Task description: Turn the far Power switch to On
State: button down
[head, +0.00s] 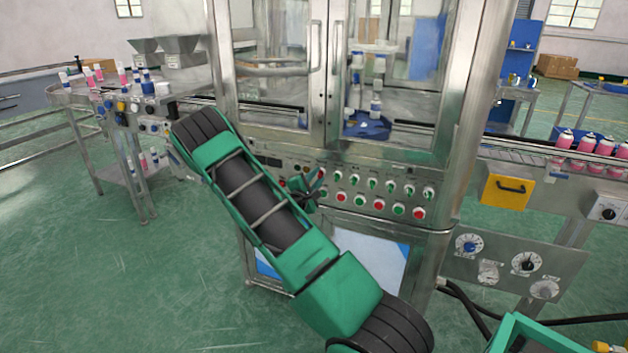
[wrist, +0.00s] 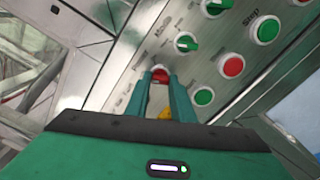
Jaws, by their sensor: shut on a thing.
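The machine's control panel carries rows of green selector switches and red and green buttons. In the wrist view my gripper (wrist: 160,84) reaches the panel (wrist: 128,76), its two teal fingers closed around a red knob (wrist: 160,74). Only the knob's top shows between the fingertips; its label and its On or Off position cannot be read. A green switch marked Mode (wrist: 186,43) sits just beyond it. In the head view my gripper (head: 317,183) is at the panel's left part, and the knob it holds cannot be made out.
In the wrist view a green button (wrist: 203,96) and a red button (wrist: 231,66) are close to the right of my fingers. In the head view glass doors (head: 325,65) stand above the panel. A yellow handled box (head: 507,192) and a dial plate (head: 515,262) are at the right.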

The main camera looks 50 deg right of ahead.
jog(key=m, duration=0.5)
jog(key=shift+m, duration=0.3)
jog(key=m, duration=0.5)
jog(key=shift+s+f+m, duration=0.15)
jog(key=shift+f+m, duration=0.05)
jog(key=shift+m, duration=0.2)
jog(key=c, duration=1.6)
grip_release()
jog(key=shift+o, duration=0.4)
jog(key=shift+r, duration=0.1)
jog(key=shift+a, duration=0.1)
jog(key=v, duration=1)
jog(key=shift+a, duration=0.3)
